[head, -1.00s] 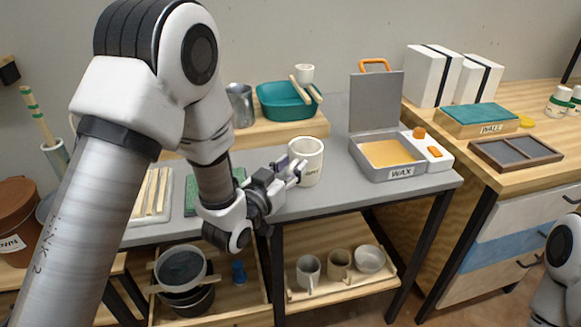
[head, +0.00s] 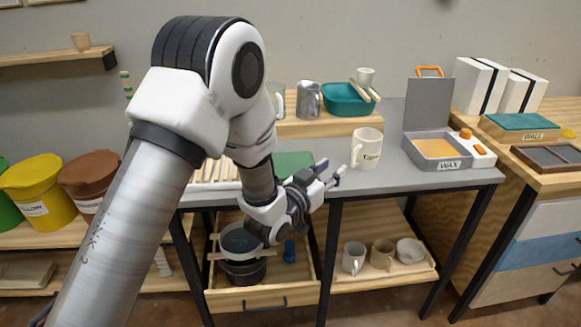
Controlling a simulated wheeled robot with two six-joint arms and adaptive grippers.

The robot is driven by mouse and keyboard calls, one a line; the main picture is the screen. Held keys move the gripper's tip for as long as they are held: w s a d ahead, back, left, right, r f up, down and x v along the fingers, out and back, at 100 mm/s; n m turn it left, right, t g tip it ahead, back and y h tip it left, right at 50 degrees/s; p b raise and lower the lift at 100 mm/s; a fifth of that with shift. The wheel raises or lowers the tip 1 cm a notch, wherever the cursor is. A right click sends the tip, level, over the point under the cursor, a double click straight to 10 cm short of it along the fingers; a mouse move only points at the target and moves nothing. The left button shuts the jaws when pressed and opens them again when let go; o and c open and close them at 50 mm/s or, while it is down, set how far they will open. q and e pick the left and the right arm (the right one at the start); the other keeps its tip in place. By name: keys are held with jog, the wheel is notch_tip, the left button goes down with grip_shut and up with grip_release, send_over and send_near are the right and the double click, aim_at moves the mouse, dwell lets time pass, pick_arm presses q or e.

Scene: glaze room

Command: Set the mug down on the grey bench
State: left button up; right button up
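A cream mug (head: 367,150) with dark lettering stands upright on the grey bench (head: 405,181), near its front edge. Its handle points left, toward my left gripper. My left gripper (head: 332,173) is beside the mug at its left, a little apart from it. Its fingers are spread and nothing shows between them. My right gripper is not in view.
A grey wax box (head: 436,147) with its lid up stands right of the mug. Behind, a wooden riser (head: 310,126) holds a teal basin (head: 346,100) and a metal pitcher (head: 308,100). A green mat (head: 293,163) lies left. A lower tray (head: 385,272) holds cups.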

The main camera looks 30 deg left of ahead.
pick_arm(q)
jog(key=shift+w+f, duration=0.1)
jog(key=s+a+f+n+g+y, duration=0.1)
jog(key=s+f+g, duration=0.45)
jog(key=f, duration=0.75)
jog(key=s+a+f+n+g+y, duration=0.1)
jog(key=s+a+f+g, duration=0.15)
jog(key=s+f, duration=0.8)
jog(key=s+f+g, duration=0.4)
jog(key=s+f, duration=0.2)
jog(key=s, duration=0.5)
jog(key=s+f+g+y, duration=0.1)
jog(key=s+f+g, duration=0.4)
jog(key=s, duration=0.6)
jog(key=shift+s+a+f+g, duration=0.2)
jog(key=shift+a+f+g, duration=0.15)
jog(key=shift+f, duration=0.55)
